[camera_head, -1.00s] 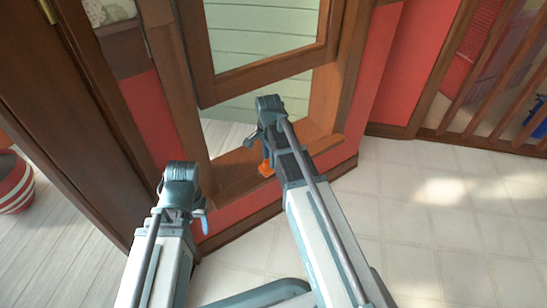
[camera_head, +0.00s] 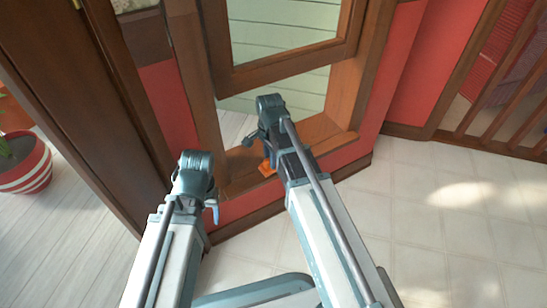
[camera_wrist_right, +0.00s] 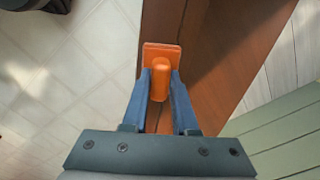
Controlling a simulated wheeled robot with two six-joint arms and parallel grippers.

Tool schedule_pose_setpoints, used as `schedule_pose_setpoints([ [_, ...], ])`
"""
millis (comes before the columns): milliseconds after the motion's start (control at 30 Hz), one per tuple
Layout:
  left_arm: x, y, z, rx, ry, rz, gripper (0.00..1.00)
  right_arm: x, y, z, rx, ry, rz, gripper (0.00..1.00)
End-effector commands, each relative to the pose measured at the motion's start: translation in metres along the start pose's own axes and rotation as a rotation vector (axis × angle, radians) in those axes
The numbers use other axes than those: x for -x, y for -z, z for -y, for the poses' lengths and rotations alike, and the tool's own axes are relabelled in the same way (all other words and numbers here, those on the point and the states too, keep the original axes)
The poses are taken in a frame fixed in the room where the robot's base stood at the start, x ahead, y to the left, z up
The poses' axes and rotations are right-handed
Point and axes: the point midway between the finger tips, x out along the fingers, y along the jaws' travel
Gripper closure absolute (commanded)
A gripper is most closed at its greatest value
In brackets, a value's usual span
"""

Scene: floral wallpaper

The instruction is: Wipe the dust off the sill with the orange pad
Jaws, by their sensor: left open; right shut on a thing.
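The sill is a brown wooden ledge under the window; it shows in the head view (camera_head: 238,184) and along the right wrist view (camera_wrist_right: 238,35). My right gripper (camera_wrist_right: 160,78) is shut on the handle of the orange pad (camera_wrist_right: 150,50). The pad's flat plate lies over the sill near its edge; I cannot tell whether it touches. In the head view the right arm hides most of the pad (camera_head: 266,168). My left gripper (camera_head: 209,208) is empty, low at the sill's left, in front of the red wall. I cannot make out dust on the sill.
A window sash (camera_head: 290,62) hangs above the sill. A dark wooden frame (camera_head: 92,85) stands at left, with a red-and-white striped pot (camera_head: 28,168) beyond it. Pale tiled floor (camera_head: 430,200) is open at right. Wooden railings (camera_head: 490,75) stand at the far right.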

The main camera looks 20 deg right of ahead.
Motion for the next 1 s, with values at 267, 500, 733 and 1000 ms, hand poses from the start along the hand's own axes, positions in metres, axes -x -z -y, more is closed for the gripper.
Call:
schedule_pose_setpoints([
  [267, 0.004, 0.000, 0.000, 0.004, 0.000, 0.000, 0.41, 0.004, 0.001, 0.000, -0.001, 0.000, -0.002, 1.00],
  [500, 0.026, -0.001, 0.003, -0.001, 0.000, 0.000, 0.41, 0.026, 0.001, 0.000, -0.001, 0.000, -0.002, 1.00],
  [733, 0.048, -0.003, 0.005, -0.006, 0.000, 0.000, 0.41, 0.048, 0.001, 0.000, -0.001, 0.000, -0.002, 1.00],
  [1000, 0.061, -0.003, 0.006, -0.010, 0.000, 0.000, 0.41, 0.062, 0.001, 0.000, -0.001, 0.000, -0.002, 1.00],
])
